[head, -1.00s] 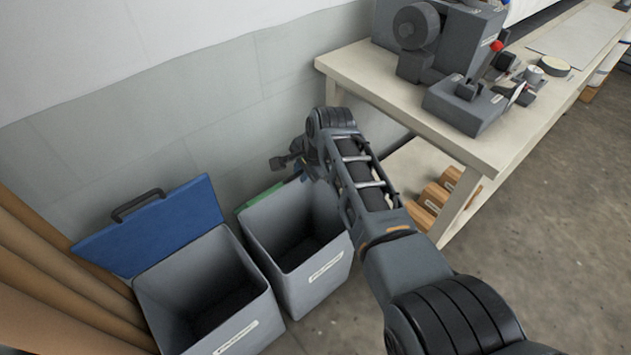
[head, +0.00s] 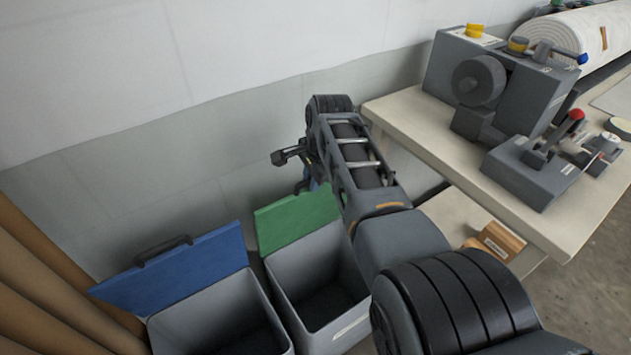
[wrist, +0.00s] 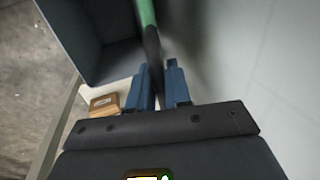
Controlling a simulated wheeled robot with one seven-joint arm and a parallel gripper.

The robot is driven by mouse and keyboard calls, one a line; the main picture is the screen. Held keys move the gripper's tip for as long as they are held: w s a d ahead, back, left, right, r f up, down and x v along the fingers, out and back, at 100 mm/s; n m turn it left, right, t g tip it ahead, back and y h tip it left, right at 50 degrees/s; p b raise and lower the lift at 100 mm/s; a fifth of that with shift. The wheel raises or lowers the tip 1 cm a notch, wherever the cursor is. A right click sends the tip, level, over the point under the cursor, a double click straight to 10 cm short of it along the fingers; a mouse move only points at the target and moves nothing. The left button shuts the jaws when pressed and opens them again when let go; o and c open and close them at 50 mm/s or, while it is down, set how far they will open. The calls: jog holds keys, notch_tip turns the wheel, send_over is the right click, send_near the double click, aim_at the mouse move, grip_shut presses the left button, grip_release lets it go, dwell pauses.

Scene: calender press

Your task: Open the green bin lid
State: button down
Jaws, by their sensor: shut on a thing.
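The green lid (head: 297,220) stands raised at the back of the right-hand grey bin (head: 283,282), whose mouth is open. In the wrist view the green lid (wrist: 147,12) shows nearly edge-on, with its dark handle (wrist: 153,48) running down between my fingers. My gripper (wrist: 158,78) is shut on this handle, with a blue finger on each side. In the head view my arm hides most of the gripper and the handle, and covers the lid's right edge.
A second grey bin (head: 282,335) with a raised blue lid (head: 175,275) stands to the left. Brown rolls (head: 55,275) lean at far left. The wall is close behind the bins. A workbench (head: 415,130) with a grey machine (head: 500,85) stands at right.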

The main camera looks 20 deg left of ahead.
dwell(0.3)
jog(key=c, duration=1.3)
grip_release()
jog(key=shift+o, duration=0.2)
jog(key=p+v, duration=0.1)
jog(key=v, duration=0.7)
jog(key=shift+w+f, duration=0.1)
